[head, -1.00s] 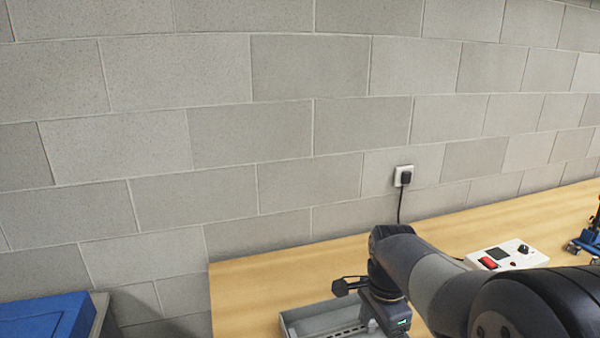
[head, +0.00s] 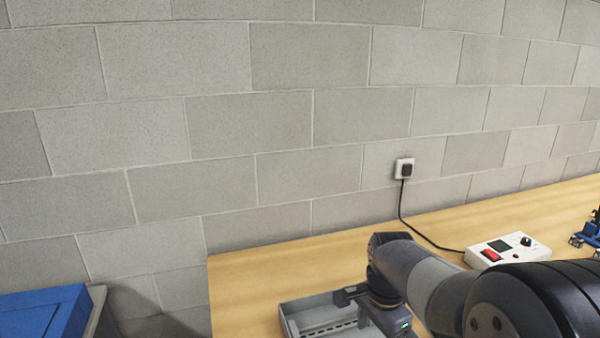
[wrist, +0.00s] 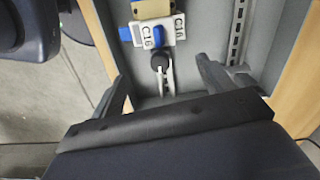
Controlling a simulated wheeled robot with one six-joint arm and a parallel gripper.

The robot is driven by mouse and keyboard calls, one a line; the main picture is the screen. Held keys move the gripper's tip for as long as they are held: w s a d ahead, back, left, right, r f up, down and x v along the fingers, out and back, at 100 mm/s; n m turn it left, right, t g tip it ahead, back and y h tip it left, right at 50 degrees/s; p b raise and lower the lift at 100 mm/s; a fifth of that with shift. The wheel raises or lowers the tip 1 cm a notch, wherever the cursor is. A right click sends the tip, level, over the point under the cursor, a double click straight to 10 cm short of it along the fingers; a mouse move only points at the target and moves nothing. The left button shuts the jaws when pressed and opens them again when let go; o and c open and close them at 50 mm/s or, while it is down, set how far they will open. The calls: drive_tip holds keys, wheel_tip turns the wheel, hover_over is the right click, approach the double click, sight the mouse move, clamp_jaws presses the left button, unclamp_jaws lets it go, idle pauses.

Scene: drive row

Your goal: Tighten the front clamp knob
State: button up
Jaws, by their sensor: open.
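A round black knob (wrist: 160,60) shows in the wrist view, on a light grey fitting with C16 labels (wrist: 155,33) and blue parts. I cannot tell for certain whether it is the front clamp knob. My gripper (wrist: 163,72) is open, with one finger to each side of the knob in the picture. I see no contact, and the height of the fingers over the knob is unclear. In the head view my gripper (head: 348,296) is over the grey tray (head: 292,325). The knob is not visible there.
A tan block (wrist: 152,8) sits at the fitting's far end. A slotted rail (wrist: 237,30) runs along the tray's right side. A white control box (head: 508,249) with a red switch stands right on the wooden bench (head: 240,290). A blue box (head: 40,318) is at lower left.

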drive_tip(key=shift+f, duration=0.15)
drive_tip(key=shift+f+b, duration=0.85)
drive_tip(key=shift+f, duration=0.2)
drive_tip(key=shift+c, duration=0.5)
drive_tip(key=c, duration=1.4)
drive_tip(key=shift+o, duration=0.2)
drive_tip(key=shift+a, duration=0.2)
drive_tip(key=m+p, duration=0.1)
drive_tip(key=m, duration=0.3)
